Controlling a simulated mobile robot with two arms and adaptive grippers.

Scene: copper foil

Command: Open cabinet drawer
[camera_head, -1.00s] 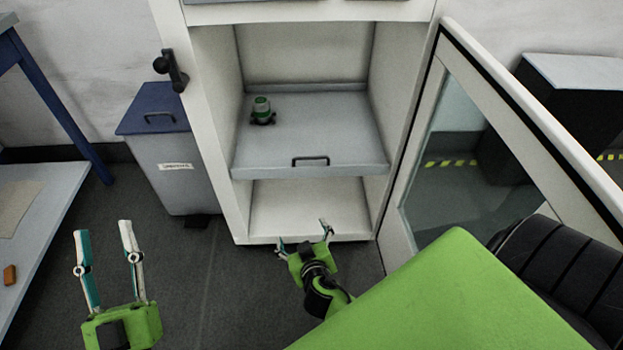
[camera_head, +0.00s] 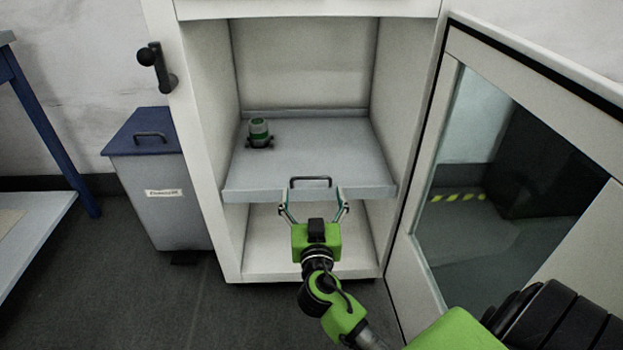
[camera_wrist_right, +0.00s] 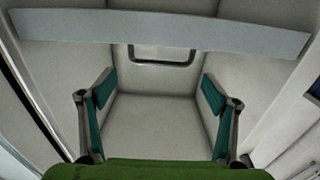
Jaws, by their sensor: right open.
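The white cabinet (camera_head: 212,150) stands open, with a grey sliding drawer (camera_head: 350,160) inside at mid height. A dark bar handle (camera_head: 311,179) sits on the drawer's top near its front edge. It also shows in the right wrist view (camera_wrist_right: 160,58) at top centre. My right gripper (camera_head: 313,195) is open and empty, just in front of the drawer's front edge, with its fingers spread to either side of the handle. The fingers do not touch the handle in the right wrist view (camera_wrist_right: 160,90). My left gripper is out of the head view.
The glass cabinet door (camera_head: 430,200) is swung open to the right. A grey bin (camera_head: 160,195) with a blue lid stands left of the cabinet. Floor at front left is clear.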

